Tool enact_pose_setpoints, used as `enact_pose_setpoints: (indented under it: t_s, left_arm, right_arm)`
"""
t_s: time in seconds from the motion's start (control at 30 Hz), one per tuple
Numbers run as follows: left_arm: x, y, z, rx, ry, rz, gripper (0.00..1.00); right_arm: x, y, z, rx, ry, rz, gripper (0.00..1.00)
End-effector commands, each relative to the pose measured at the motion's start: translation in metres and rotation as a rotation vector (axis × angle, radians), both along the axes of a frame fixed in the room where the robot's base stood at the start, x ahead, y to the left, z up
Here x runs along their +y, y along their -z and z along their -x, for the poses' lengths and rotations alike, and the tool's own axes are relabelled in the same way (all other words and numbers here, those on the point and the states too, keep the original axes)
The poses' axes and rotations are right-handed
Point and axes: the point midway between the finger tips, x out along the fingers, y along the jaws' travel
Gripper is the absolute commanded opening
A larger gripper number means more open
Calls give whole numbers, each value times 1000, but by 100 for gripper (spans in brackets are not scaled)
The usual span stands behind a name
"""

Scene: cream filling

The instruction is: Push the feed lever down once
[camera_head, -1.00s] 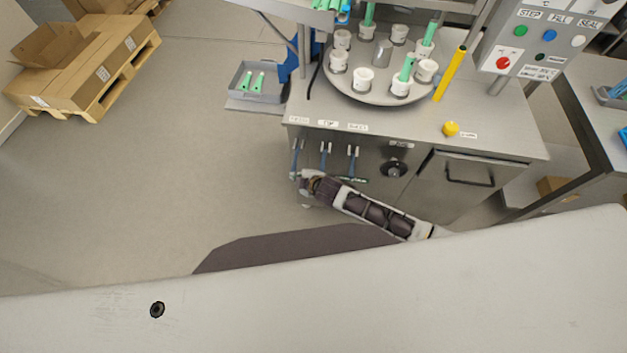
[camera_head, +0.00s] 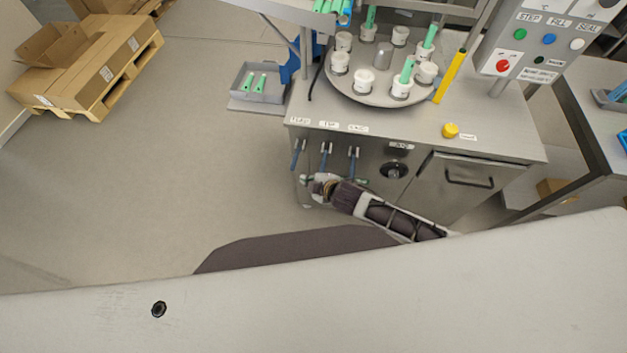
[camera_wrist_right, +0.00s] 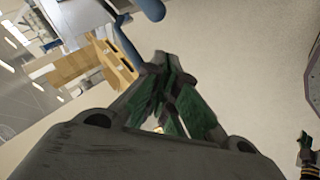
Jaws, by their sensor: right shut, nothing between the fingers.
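Three blue-handled levers hang on the front of the steel machine: a left one (camera_head: 298,153), a middle one (camera_head: 326,154) and a right one (camera_head: 353,158). Their labels are too small to read surely, so I cannot tell which is the feed lever. My right gripper (camera_head: 308,180) is just below the left and middle levers. In the right wrist view my right gripper (camera_wrist_right: 172,70) is shut and empty, its green pads together. A blue lever handle (camera_wrist_right: 151,9) is beyond the fingertips, apart from them. A dark shape with green at lower right may be my left gripper (camera_wrist_right: 305,150).
The machine's top (camera_head: 400,125) carries a round turntable with white cups. A yellow knob (camera_head: 450,130) is at the front edge. A black dial (camera_head: 394,170) and a door handle (camera_head: 470,182) are right of the levers.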

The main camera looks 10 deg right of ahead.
Motion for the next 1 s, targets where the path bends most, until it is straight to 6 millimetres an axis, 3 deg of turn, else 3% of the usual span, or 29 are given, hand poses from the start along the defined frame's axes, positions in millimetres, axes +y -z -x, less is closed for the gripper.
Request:
enact_pose_setpoints:
  t_s: [0.4,1.0]
  left_arm:
    - [-1,1,1,1,0,1,56]
    - [-2,1,2,2,1,1,56]
  right_arm:
    - [-10,-18,15,0,1,-1,0]
    - [-10,-18,16,0,1,-1,0]
